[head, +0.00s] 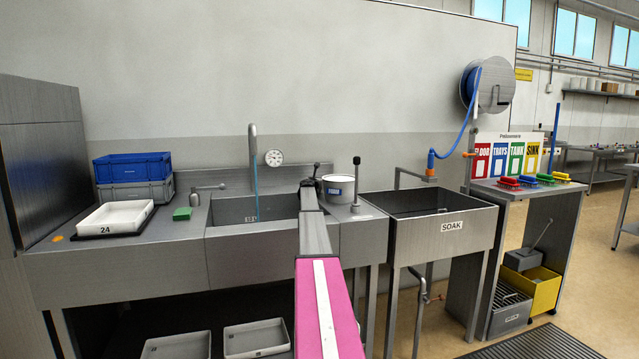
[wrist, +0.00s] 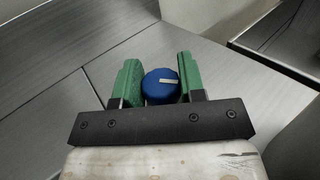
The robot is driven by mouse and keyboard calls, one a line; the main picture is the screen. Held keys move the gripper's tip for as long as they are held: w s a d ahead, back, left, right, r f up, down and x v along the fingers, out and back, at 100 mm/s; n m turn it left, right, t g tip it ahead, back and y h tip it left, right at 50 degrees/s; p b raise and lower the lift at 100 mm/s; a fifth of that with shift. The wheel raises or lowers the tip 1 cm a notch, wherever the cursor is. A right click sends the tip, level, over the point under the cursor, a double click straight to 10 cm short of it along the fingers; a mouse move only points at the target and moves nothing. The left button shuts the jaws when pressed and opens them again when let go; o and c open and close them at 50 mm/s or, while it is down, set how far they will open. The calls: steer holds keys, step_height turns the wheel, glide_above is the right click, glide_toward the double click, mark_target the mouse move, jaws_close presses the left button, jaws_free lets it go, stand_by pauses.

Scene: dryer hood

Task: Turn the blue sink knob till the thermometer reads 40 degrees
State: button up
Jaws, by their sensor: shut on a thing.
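The blue sink knob (wrist: 160,90) sits between the green fingers of my gripper (wrist: 158,82) in the wrist view. The gripper is shut on it. The knob's white mark lies almost level in that view, its right end slightly higher. In the head view my arm reaches to the right end of the sink (head: 230,215) and I cannot make out the knob there. The round white thermometer (head: 274,158) is on the wall behind the sink. Its dial is too small to read. Bluish water runs from the tall tap (head: 252,140) into the sink.
A white pot (head: 338,190) stands just right of my gripper, near an upright black-topped rod (head: 356,180). The soak basin (head: 440,212) is further right. A white tray (head: 115,217), a green block (head: 182,214) and stacked crates (head: 133,168) are on the left counter.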

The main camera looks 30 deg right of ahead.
stand_by(0.4)
steer(key=o, duration=0.9)
steer(key=shift+o, duration=0.2)
steer(key=v, duration=1.1)
steer(key=shift+s+d, duration=0.1)
steer(key=shift+d, duration=0.05)
